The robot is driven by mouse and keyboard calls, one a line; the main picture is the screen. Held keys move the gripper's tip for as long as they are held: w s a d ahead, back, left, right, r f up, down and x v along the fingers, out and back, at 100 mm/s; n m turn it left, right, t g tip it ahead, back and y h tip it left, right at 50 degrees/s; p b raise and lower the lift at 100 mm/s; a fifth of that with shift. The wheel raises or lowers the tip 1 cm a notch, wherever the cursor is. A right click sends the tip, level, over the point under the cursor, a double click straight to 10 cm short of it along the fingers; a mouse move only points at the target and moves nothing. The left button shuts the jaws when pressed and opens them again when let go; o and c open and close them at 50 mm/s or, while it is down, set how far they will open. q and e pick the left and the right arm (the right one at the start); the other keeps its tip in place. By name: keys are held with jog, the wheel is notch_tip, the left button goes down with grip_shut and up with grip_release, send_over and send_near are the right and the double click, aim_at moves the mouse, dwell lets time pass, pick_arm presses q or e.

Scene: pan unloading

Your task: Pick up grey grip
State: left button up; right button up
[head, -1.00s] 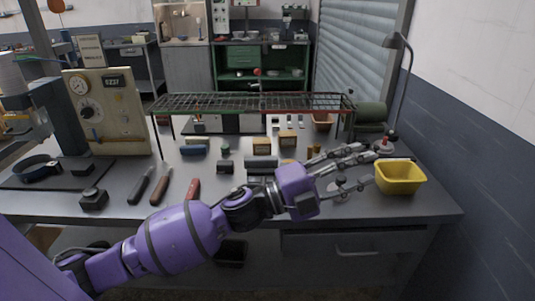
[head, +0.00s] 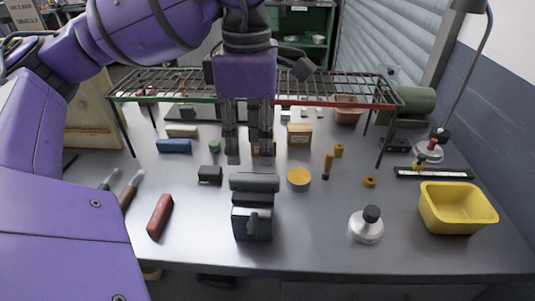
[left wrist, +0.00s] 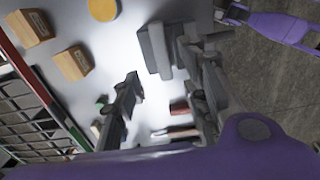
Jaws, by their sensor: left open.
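A grey grip (head: 254,182), a short thick bar, lies on the workbench just behind a dark block (head: 252,222). Whether the two touch is unclear. It seems to be the grey piece (left wrist: 153,50) in the left wrist view. My left gripper (head: 248,157) points straight down, its fingers apart and empty, a little beyond the grey grip in the picture. Its open fingers (left wrist: 168,95) also show in the left wrist view, with the grey piece off to one side. What seems to be my right gripper (left wrist: 235,13) shows small at the top right there, its jaws unclear.
A wire rack (head: 330,90) on legs stands behind my gripper, close to the arm. A yellow bin (head: 458,208) and a silver flask (head: 366,225) stand at right. A red-handled tool (head: 160,216) lies left. Small boxes are scattered around; the front bench strip is clear.

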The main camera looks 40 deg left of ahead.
aim_at(254, 177)
pick_arm(q)
jog(key=shift+s+d+f, duration=0.1)
jog(key=shift+s+f, duration=0.4)
jog(key=shift+f, duration=0.4)
jog(key=f, duration=0.4)
jog(key=shift+w+f, duration=0.35)
jog(key=shift+f, duration=0.5)
pick_arm(e)
jog(key=shift+s+d+f, duration=0.1)
jog(key=shift+s+d, duration=0.05)
jog(key=shift+s, duration=0.5)
pick_arm(q)
grip_shut()
pick_arm(e)
jog(key=shift+s+d+f, duration=0.1)
jog(key=shift+s+f, duration=0.05)
jog(key=shift+s, duration=0.25)
